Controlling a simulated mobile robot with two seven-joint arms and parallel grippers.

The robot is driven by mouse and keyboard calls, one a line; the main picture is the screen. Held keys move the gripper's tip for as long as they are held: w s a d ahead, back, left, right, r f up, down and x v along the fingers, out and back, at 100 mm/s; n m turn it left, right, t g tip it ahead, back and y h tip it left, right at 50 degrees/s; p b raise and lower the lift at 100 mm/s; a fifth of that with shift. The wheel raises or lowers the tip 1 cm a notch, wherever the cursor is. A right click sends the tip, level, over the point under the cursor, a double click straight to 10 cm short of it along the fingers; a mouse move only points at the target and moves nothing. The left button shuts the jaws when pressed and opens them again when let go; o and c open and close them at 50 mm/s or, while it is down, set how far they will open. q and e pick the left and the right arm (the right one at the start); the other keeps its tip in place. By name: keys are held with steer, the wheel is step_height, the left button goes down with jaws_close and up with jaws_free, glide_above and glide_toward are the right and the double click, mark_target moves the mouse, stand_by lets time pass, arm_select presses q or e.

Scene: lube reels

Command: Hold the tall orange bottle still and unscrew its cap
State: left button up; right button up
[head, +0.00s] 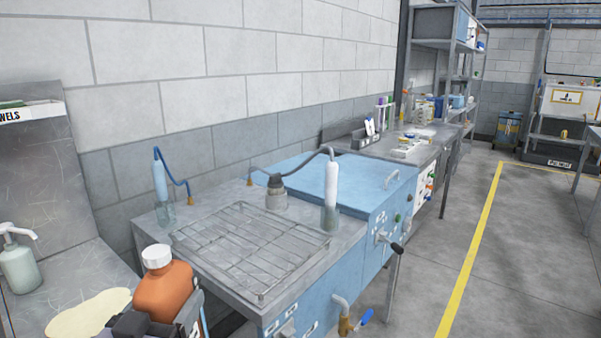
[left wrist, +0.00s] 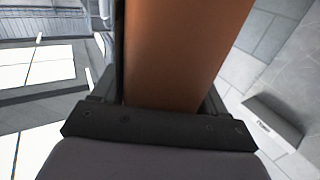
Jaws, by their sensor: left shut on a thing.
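The tall orange bottle (head: 166,290) stands upright at the lower left of the head view, with its white cap (head: 157,257) on top. My left gripper (head: 158,322) is shut on the bottle's body, below the cap. In the left wrist view the orange body (left wrist: 180,55) fills the space between the two dark fingers. The bottle's base is out of the head view, so I cannot tell whether it touches a surface. The cap is clear of the gripper. My right gripper is not in view.
A blue parts washer with a wire rack (head: 250,245) and two hoses stands just right of the bottle. A soap pump bottle (head: 18,262) is at the far left, beside a pale puddle-like patch (head: 88,312). Open floor with a yellow line (head: 470,245) lies right.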

arm_select(q)
steer(key=s+a+f+n+y, duration=0.1)
steer(key=s+f+y, duration=0.1)
steer(key=s+f, duration=0.3)
step_height(320, 180, down, 2)
steer(key=shift+s+a+f+n, duration=0.2)
steer(key=shift+s+n, duration=0.1)
steer(key=shift+s, duration=0.1)
steer(key=shift+d, duration=0.1)
